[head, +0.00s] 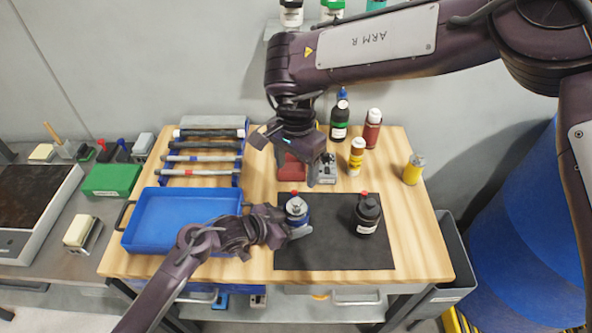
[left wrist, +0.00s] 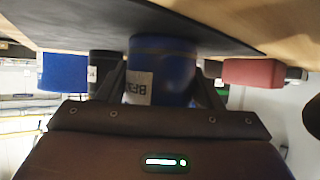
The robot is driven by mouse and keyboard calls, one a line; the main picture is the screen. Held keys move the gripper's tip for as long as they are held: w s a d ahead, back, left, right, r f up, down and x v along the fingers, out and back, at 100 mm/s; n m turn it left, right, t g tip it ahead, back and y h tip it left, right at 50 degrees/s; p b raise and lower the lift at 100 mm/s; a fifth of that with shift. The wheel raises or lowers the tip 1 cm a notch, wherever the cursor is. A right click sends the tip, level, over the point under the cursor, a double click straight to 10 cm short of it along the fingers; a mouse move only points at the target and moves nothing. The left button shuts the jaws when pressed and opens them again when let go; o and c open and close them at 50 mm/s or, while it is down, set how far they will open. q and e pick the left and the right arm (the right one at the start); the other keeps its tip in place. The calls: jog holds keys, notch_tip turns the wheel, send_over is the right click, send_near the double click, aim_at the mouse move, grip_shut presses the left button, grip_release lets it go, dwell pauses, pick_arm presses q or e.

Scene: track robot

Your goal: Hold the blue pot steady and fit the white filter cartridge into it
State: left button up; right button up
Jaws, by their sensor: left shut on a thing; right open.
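The blue pot (head: 298,217) stands upright on the dark mat (head: 335,255), with a pale round top. In the left wrist view the blue pot (left wrist: 162,70) shows a white label between the fingers. My right gripper (head: 287,158) is open and empty, above the back of the table, behind the pot and over a red block (head: 291,170). I cannot make out a separate white filter cartridge; I cannot tell whether the pale top is part of it.
A black bottle (head: 367,216) stands on the mat right of the pot. A blue tray (head: 180,222) is at left, with a tool rack (head: 203,160) behind. Several bottles, one with a yellow body (head: 356,157), and a yellow can (head: 414,169) stand at back right. The mat's front is clear.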

pick_arm(q)
jog(key=o, duration=1.2)
